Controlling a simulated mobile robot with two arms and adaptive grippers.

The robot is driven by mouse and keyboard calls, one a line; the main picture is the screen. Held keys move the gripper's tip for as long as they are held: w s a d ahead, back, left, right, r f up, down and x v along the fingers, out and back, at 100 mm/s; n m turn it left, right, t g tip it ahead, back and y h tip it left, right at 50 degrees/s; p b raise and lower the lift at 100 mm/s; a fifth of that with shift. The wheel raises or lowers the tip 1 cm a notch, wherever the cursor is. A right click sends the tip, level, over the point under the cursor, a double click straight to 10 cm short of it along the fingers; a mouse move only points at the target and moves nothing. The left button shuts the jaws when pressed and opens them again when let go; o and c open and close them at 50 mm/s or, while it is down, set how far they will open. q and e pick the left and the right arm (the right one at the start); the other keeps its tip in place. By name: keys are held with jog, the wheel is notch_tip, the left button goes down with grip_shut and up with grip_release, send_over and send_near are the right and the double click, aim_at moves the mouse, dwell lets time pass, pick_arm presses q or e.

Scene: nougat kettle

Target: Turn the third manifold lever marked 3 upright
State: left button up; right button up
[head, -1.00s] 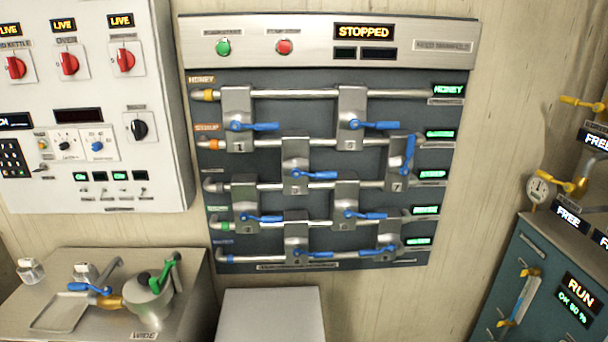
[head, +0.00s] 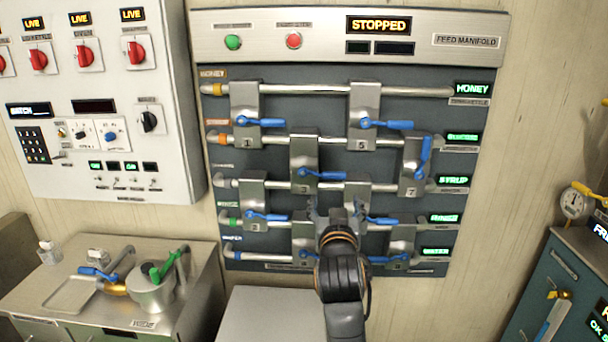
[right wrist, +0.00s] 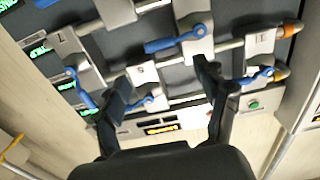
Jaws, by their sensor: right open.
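The feed manifold (head: 330,70) is a dark panel of pipes with metal valve blocks and blue levers. The block that reads 3 (head: 304,150) is in the second row from the top. Its blue lever (head: 325,175) lies sideways, pointing right. In the right wrist view, which is turned upside down, that lever (right wrist: 170,45) shows beyond the fingertips. My right gripper (head: 338,208) is in front of the panel, appearing below and slightly right of that lever. In the right wrist view its fingers (right wrist: 165,75) are spread with nothing between them. My left gripper is not in view.
Neighbouring blue levers crowd the panel: lever 1 (head: 262,122), lever 5 (head: 388,125) and upright lever 7 (head: 425,155). The sign reads STOPPED (head: 379,25). A grey box top (head: 262,315) stands below; a kettle counter (head: 60,315) is at left.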

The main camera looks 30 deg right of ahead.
aim_at(334, 175)
jog(key=p+x, duration=0.1)
jog(key=x, duration=0.3)
jog(key=p+x, duration=0.1)
jog(key=x, duration=0.3)
jog(key=r+p+x, duration=0.1)
jog(key=x, duration=0.3)
jog(key=shift+w+d+p, duration=0.2)
jog(key=shift+w+p, duration=0.1)
jog(key=shift+w+d+f, duration=0.1)
jog(key=shift+w+d, duration=0.15)
jog(key=shift+w, duration=0.2)
grip_shut()
